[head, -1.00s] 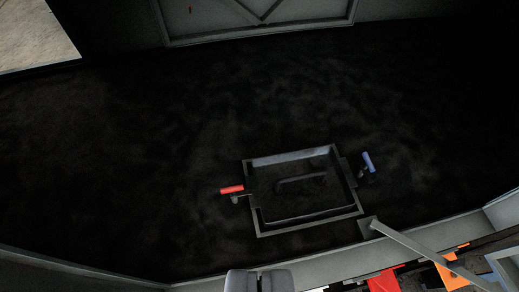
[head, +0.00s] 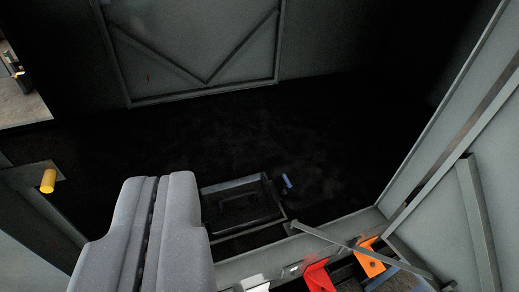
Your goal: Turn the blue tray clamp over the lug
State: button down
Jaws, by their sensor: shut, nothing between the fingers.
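The blue tray clamp (head: 287,181) stands just right of the dark tray (head: 235,184) on the enclosure floor. Its short blue handle tilts slightly, its top leaning left in the picture. The lug is too dark and small to make out, so I cannot tell how the clamp sits against it. My gripper (head: 163,178), two thick grey fingers pressed together with a dark seam, is shut and empty. It looms at the lower left and covers the tray's left side. The red clamp there is hidden now. The gripper appears apart from the blue clamp, which lies to its right.
A grey bar (head: 335,238) slants near the tray's lower right corner. Red (head: 318,277) and orange (head: 368,260) parts sit at the front edge. A yellow cylinder (head: 48,181) is at left. A braced back panel (head: 195,50) and a right wall (head: 450,140) enclose clear dark floor.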

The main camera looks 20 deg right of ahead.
aim_at(287, 184)
jog(key=u, duration=2)
jog(key=k, duration=0.95)
jog(key=z, duration=2.1)
jog(key=i, duration=0.9)
